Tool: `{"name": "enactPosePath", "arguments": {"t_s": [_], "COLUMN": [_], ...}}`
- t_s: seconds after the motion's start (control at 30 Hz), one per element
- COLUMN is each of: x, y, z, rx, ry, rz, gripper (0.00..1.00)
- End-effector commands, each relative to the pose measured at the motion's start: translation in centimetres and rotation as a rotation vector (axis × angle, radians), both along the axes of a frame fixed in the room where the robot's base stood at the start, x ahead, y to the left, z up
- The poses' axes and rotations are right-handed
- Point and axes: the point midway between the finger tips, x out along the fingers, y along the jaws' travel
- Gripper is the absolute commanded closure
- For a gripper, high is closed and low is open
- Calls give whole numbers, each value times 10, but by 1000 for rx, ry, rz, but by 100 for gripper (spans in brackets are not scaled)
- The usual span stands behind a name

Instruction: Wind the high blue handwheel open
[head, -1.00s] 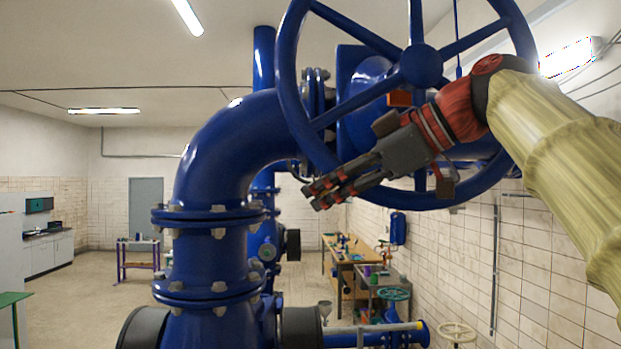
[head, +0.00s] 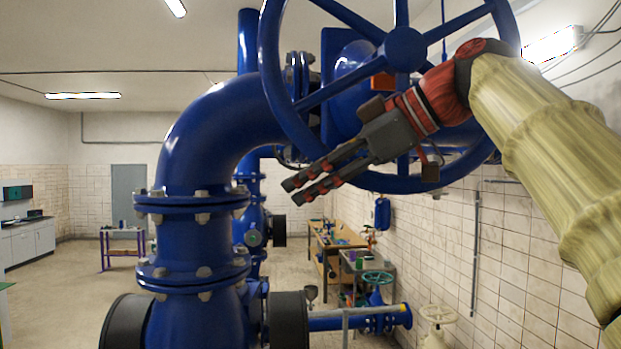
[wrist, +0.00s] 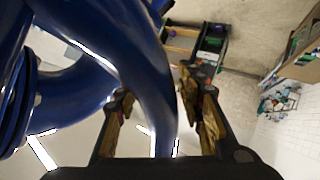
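The high blue handwheel (head: 275,100) is large and spoked, with a round hub (head: 404,48), and stands upright at the top of the head view. Its top is cut off. My gripper (head: 307,185) is at the wheel's lower left, its fingers pointing left and down across the rim. In the wrist view, the blue rim (wrist: 150,65) runs between the two fingers of my gripper (wrist: 158,95). The fingers are apart, with a visible gap beside the rim on the left. I cannot tell whether either finger touches it.
A thick blue elbow pipe (head: 195,135) with bolted flanges stands left of the wheel. A tiled wall (head: 530,245) is at right. Open floor lies at left.

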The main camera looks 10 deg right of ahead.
Motion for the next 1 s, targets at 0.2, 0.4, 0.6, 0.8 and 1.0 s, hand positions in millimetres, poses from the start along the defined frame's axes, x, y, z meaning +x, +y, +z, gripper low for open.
{"name": "enactPosePath", "arguments": {"t_s": [0.2, 0.4, 0.6, 0.8, 1.0], "x": [0, -7, -27, -47, -61], "y": [0, -10, -36, -61, -77], "z": [1, 7, 24, 41, 52], "rx": [1, 2, 1, 0, 1], "ry": [-1, -2, -4, -3, -1], "rz": [0, -3, -6, -6, -3], "gripper": [62, 62, 62, 62, 62]}}
